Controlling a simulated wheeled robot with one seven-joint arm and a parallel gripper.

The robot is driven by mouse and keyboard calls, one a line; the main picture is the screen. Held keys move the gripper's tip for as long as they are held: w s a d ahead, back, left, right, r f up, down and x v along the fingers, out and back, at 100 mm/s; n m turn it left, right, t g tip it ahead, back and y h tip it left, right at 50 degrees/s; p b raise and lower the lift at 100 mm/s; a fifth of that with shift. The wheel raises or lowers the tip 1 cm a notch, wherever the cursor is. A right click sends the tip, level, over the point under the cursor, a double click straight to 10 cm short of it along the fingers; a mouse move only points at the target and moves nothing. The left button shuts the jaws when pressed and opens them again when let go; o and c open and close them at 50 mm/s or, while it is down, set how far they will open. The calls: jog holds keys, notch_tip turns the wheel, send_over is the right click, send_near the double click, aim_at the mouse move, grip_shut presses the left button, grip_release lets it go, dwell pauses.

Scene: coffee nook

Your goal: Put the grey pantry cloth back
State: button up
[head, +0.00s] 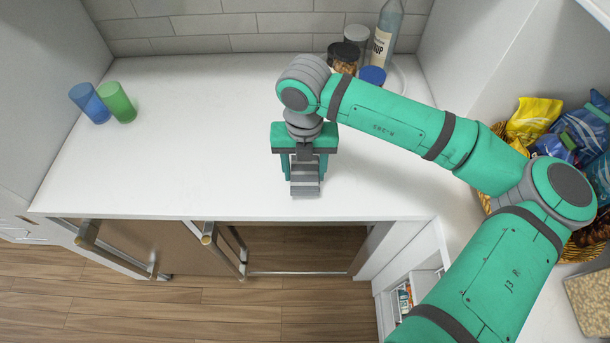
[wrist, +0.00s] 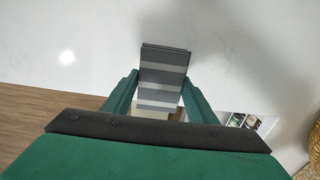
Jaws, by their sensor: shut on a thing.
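The grey pantry cloth (head: 305,181) is a small folded bundle with lighter and darker grey stripes. It also shows in the wrist view (wrist: 163,73), between my two green fingers. My gripper (head: 305,172) points down over the front part of the white counter and is shut on the cloth. In the wrist view my gripper (wrist: 160,92) has a finger at each side of the cloth. I cannot tell whether the cloth touches the counter.
Blue (head: 90,103) and green (head: 118,102) cups stand at the counter's left. Jars (head: 345,58) and a syrup bottle (head: 385,35) stand at the back right. A snack basket (head: 570,240) is at the right. Below the front edge, a cabinet door (head: 215,250) stands open.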

aim_at(306, 178)
jog(key=shift+w+d+f, duration=0.15)
jog(key=shift+w+f, duration=0.05)
jog(key=shift+f, duration=0.05)
jog(key=shift+w+f, duration=0.1)
jog(key=shift+f, duration=1.6)
jog(key=o, duration=1)
jog(key=shift+f, duration=0.15)
